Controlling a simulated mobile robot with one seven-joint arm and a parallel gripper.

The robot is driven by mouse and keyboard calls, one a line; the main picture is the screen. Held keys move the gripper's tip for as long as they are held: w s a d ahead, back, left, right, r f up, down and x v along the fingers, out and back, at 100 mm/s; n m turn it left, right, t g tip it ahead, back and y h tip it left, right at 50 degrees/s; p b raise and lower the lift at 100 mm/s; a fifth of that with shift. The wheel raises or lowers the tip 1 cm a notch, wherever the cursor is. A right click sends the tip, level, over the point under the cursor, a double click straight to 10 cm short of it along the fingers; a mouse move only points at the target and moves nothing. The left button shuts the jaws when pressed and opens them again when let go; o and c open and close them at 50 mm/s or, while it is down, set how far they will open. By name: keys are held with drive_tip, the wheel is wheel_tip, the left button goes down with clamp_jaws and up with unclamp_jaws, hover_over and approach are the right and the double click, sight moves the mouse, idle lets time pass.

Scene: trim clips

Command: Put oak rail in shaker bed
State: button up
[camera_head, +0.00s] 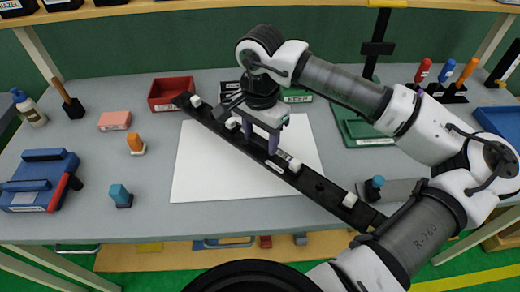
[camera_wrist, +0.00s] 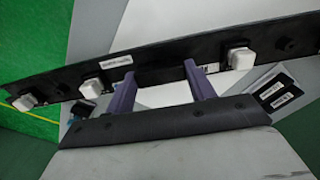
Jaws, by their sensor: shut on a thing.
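A long dark rail (camera_head: 306,180) with several white clips runs diagonally from upper left to lower right in the head view. It also crosses the upper part of the wrist view (camera_wrist: 165,60). My gripper (camera_head: 260,138) is shut on the rail near its middle, with purple fingers that also show in the wrist view (camera_wrist: 160,88). The rail appears held above a white sheet (camera_head: 205,165). It carries small white labels that I cannot read, so I cannot confirm it is the oak rail. I cannot tell which thing is the shaker bed.
A red bin (camera_head: 172,94) and a green tray (camera_head: 362,130) stand at the back. A blue box (camera_head: 38,182) is at the left. A teal-topped piece (camera_head: 374,188) stands close to the rail's right end. A shelf edge (camera_head: 200,5) runs above.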

drive_tip(key=shift+f+p, duration=0.6)
drive_tip(key=shift+f, duration=2.75)
drive_tip(key=shift+f, duration=0.15)
drive_tip(key=o, duration=0.7)
drive_tip(key=shift+b, duration=0.3)
drive_tip(key=o, duration=0.5)
